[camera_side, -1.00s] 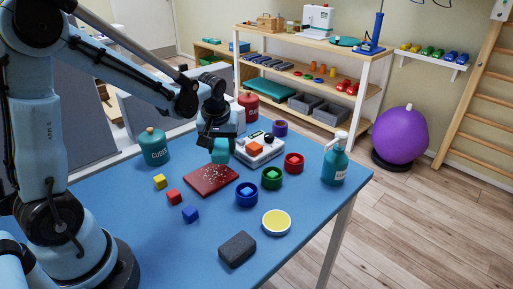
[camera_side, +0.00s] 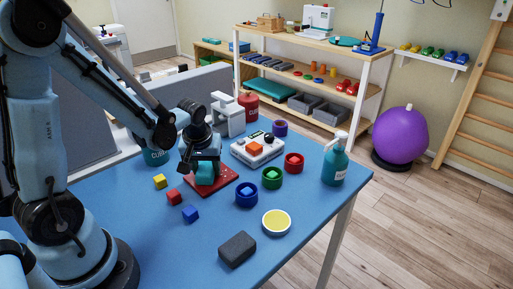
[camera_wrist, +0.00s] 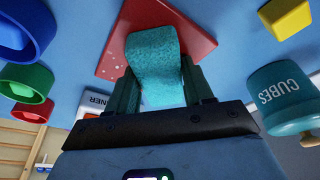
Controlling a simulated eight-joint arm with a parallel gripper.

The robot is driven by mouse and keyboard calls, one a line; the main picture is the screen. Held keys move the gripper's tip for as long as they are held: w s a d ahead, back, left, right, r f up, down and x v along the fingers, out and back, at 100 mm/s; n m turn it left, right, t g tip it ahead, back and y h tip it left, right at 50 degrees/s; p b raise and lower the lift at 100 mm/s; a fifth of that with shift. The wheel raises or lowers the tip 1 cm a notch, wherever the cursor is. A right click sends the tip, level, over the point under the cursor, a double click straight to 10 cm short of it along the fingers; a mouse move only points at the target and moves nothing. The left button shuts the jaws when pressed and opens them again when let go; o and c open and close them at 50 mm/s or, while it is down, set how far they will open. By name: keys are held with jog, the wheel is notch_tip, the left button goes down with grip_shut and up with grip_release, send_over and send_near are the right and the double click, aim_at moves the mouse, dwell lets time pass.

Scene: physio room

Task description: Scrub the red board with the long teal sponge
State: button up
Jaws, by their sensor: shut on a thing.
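The red board (camera_side: 225,188) lies flat on the blue table, and it also shows in the wrist view (camera_wrist: 113,42). My gripper (camera_side: 204,168) is shut on the long teal sponge (camera_side: 205,177) over the board. In the wrist view, the sponge (camera_wrist: 153,62) sticks out between the fingers of my gripper (camera_wrist: 160,88) and covers the board's middle. The sponge's lower end is at or just above the board; I cannot tell if they touch. Small pale specks show on the board to the left of the sponge in the wrist view. The rest of its surface is partly hidden.
Red (camera_side: 174,197), yellow (camera_side: 160,181) and blue (camera_side: 190,213) cubes lie left and in front of the board. A teal jar (camera_side: 155,157) stands behind left. A white device (camera_side: 257,149), colored cups (camera_side: 247,195) and a pump bottle (camera_side: 335,165) are right. A grey block (camera_side: 237,249) lies in front.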

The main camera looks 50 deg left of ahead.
aim_at(227, 166)
jog(key=shift+s, duration=0.85)
jog(key=shift+w+r, duration=0.2)
jog(key=shift+w, duration=0.85)
jog(key=shift+w+f, duration=0.15)
jog(key=shift+w, duration=1)
jog(key=shift+w+r, duration=0.3)
jog(key=shift+w, duration=0.45)
jog(key=shift+w+f, duration=0.25)
jog(key=shift+w, duration=0.55)
jog(key=shift+s+d+r, duration=0.1)
jog(key=shift+d+r, duration=0.15)
jog(key=shift+d, duration=0.25)
jog(key=shift+d+f, duration=0.25)
jog(key=s, duration=0.3)
jog(key=shift+s+a+r, duration=0.1)
jog(key=shift+s+r, duration=0.05)
jog(key=shift+s, duration=0.05)
jog(key=shift+s+f, duration=0.2)
jog(key=shift+s, duration=0.15)
jog(key=shift+s+r, duration=0.1)
jog(key=shift+s, duration=1.05)
jog(key=shift+w+r, duration=0.2)
jog(key=shift+w, duration=2.2)
jog(key=shift+w+f, duration=0.25)
jog(key=shift+w, duration=0.55)
notch_tip(227, 166, up, 8)
